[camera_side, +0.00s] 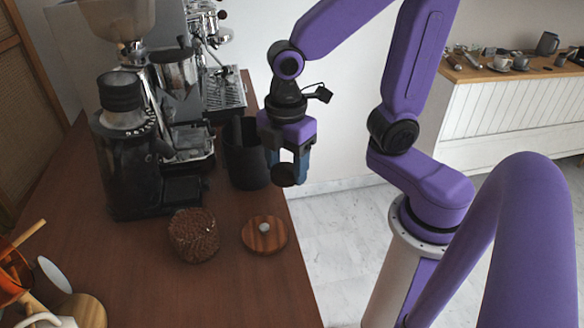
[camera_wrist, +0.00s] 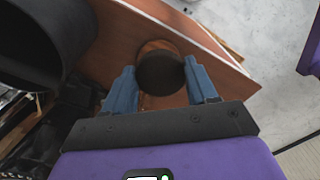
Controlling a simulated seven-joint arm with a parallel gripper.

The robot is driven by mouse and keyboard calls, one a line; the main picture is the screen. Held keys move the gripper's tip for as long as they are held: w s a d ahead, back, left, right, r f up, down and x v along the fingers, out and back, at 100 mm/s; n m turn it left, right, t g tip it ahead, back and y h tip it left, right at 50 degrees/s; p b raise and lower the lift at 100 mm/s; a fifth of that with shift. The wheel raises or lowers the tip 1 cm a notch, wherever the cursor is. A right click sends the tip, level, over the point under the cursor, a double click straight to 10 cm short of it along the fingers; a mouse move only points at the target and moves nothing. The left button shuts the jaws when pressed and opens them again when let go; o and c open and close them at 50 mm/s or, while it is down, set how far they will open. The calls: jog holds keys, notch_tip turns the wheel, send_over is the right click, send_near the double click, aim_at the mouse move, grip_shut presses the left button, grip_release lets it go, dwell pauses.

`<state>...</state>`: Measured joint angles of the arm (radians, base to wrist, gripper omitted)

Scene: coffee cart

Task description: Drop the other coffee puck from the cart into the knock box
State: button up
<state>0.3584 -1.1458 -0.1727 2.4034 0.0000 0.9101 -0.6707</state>
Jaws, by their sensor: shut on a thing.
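The coffee puck (camera_side: 284,175) is a dark, round disc held between the blue fingers of my gripper (camera_side: 291,176). It is in the air, to the right of the knock box and beyond the cart's right edge in the side view. In the wrist view the puck (camera_wrist: 160,75) sits between the fingertips (camera_wrist: 161,68). The knock box (camera_side: 246,158) is a black, open cylinder standing on the brown cart top (camera_side: 140,270), apart from the puck. It also shows at the upper left of the wrist view (camera_wrist: 30,45). Its inside is hidden.
A round wooden lid with a pale knob (camera_side: 264,236) lies near the cart's right edge. A brown textured canister (camera_side: 193,236) stands left of it. A black grinder (camera_side: 128,160) and an espresso machine (camera_side: 222,80) stand left of and behind the knock box.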

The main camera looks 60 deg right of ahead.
jog(key=w+d+r, duration=0.4)
jog(key=w+d, duration=0.2)
jog(key=w, duration=0.2)
jog(key=w+d+r, duration=0.3)
jog(key=w+d, duration=0.2)
jog(key=w, duration=0.2)
jog(key=shift+w+f, duration=0.1)
jog(key=shift+f, duration=2.5)
jog(key=o, duration=1.1)
jog(key=shift+r, duration=0.1)
notch_tip(320, 180, up, 17)
jog(key=shift+r, duration=0.15)
jog(key=shift+a, duration=0.15)
